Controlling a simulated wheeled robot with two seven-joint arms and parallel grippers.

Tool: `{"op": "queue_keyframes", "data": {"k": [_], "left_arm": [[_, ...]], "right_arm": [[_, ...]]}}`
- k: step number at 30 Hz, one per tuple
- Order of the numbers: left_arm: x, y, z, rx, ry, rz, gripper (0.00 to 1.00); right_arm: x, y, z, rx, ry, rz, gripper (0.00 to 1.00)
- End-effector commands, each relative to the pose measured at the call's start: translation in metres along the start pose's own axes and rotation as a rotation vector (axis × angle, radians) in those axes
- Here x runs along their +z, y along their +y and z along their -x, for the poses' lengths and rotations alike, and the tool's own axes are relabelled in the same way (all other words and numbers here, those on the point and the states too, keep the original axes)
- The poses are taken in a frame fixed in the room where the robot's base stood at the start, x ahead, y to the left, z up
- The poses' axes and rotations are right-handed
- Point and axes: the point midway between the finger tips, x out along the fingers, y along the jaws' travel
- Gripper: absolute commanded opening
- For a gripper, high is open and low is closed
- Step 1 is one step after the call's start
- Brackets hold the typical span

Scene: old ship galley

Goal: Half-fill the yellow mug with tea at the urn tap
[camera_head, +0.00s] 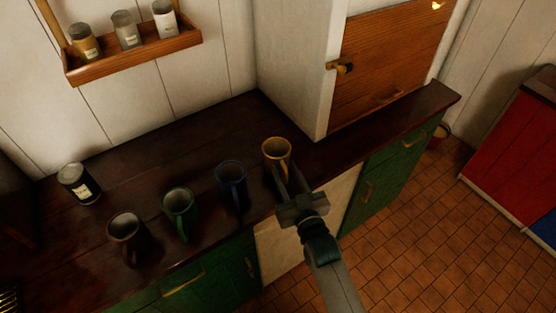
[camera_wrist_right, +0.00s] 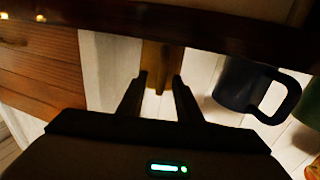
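The yellow mug (camera_head: 276,147) stands upright on the dark counter, the rightmost in a row of mugs, close to the white cabinet side. My right gripper (camera_head: 291,180) reaches in from the front at the mug's near side. In the right wrist view its two fingers (camera_wrist_right: 158,88) are apart. The yellow mug (camera_wrist_right: 162,58) shows just beyond and between them, partly in shadow, and I see no finger closed on it. The blue mug (camera_wrist_right: 236,86) is beside the fingers on the right there. I do not make out an urn or tap. My left gripper is not in view.
The blue mug (camera_head: 231,177), green mug (camera_head: 179,204) and brown mug (camera_head: 125,232) stand to the left. A wooden rack (camera_head: 133,55) holds jars on the wall. The counter's right end (camera_head: 400,118) is clear.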

Motion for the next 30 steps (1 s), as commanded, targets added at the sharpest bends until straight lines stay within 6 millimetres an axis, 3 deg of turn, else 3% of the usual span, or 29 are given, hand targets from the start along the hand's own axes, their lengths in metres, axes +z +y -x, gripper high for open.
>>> {"op": "queue_keyframes", "data": {"k": [11,15,30], "left_arm": [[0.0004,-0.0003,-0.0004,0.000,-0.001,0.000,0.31],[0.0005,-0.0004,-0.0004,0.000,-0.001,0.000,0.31],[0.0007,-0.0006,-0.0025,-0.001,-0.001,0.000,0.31]], "right_arm": [[0.0005,-0.0002,0.0005,0.000,0.000,0.000,0.32],[0.0005,-0.0002,0.0006,0.000,-0.001,0.000,0.00],[-0.0051,-0.0002,0.0001,0.000,0.002,0.000,0.00]]}}
